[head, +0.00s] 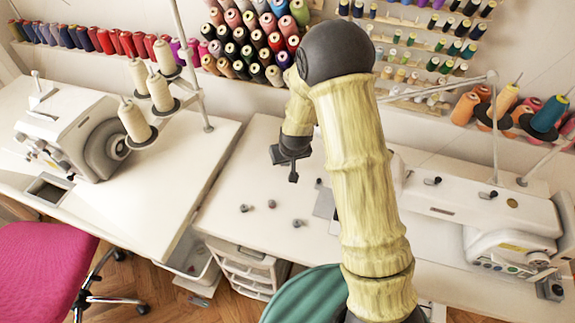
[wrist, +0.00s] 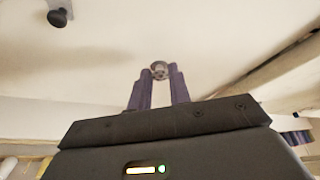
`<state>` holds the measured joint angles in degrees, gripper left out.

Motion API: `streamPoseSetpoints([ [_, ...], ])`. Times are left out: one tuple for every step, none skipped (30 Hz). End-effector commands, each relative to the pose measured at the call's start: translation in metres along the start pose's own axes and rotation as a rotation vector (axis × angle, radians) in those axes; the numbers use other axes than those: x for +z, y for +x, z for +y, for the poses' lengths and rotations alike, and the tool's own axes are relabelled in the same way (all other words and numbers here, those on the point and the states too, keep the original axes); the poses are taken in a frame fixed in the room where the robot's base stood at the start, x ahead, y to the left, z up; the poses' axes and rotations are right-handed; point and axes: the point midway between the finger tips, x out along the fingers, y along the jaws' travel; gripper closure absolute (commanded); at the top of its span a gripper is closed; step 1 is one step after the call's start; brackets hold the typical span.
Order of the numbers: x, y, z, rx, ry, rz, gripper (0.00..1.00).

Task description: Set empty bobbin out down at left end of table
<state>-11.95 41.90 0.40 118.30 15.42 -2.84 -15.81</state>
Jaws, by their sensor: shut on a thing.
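My gripper (head: 293,177) hangs above the left part of the sewing table (head: 232,183). In the wrist view my gripper (wrist: 160,82) is shut on a small round grey bobbin (wrist: 160,68) between its fingertips. The head view does not show the held bobbin clearly. I cannot tell whether it is empty.
A white sewing machine (head: 470,205) stands on the table's right part. Left of the table is another table with an overlocker (head: 75,130) and cone spools (head: 160,92). A thread rack (head: 250,45) hangs behind. A pink chair (head: 40,265) stands front left. The table's left end has bare room.

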Motion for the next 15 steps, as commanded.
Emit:
streamPoseSetpoints([
  [0.004, 0.008, 0.000, 0.000, 0.001, -0.004, 1.00],
  [0.006, 0.013, 0.000, 0.000, 0.001, -0.004, 1.00],
  [0.008, 0.018, 0.000, -0.001, 0.000, -0.005, 1.00],
  [0.009, 0.021, 0.000, -0.001, 0.000, -0.004, 1.00],
  [0.011, 0.024, 0.000, -0.001, 0.000, -0.003, 1.00],
  [0.011, 0.026, 0.000, 0.000, 0.000, -0.002, 1.00],
  [0.011, 0.027, 0.000, 0.000, 0.000, -0.001, 1.00],
  [0.011, 0.027, 0.000, 0.000, 0.000, 0.000, 1.00],
  [0.011, 0.027, 0.000, 0.000, 0.000, 0.000, 1.00],
  [0.011, 0.026, 0.000, 0.000, 0.000, 0.000, 1.00],
  [0.011, 0.026, 0.000, 0.000, 0.000, 0.000, 1.00],
  [0.011, 0.026, 0.000, 0.000, 0.000, 0.000, 1.00],
  [0.011, 0.026, 0.000, 0.000, 0.000, 0.000, 1.00],
  [0.011, 0.027, 0.000, 0.000, 0.000, 0.000, 1.00],
  [0.011, 0.028, 0.000, 0.000, 0.000, 0.000, 1.00],
])
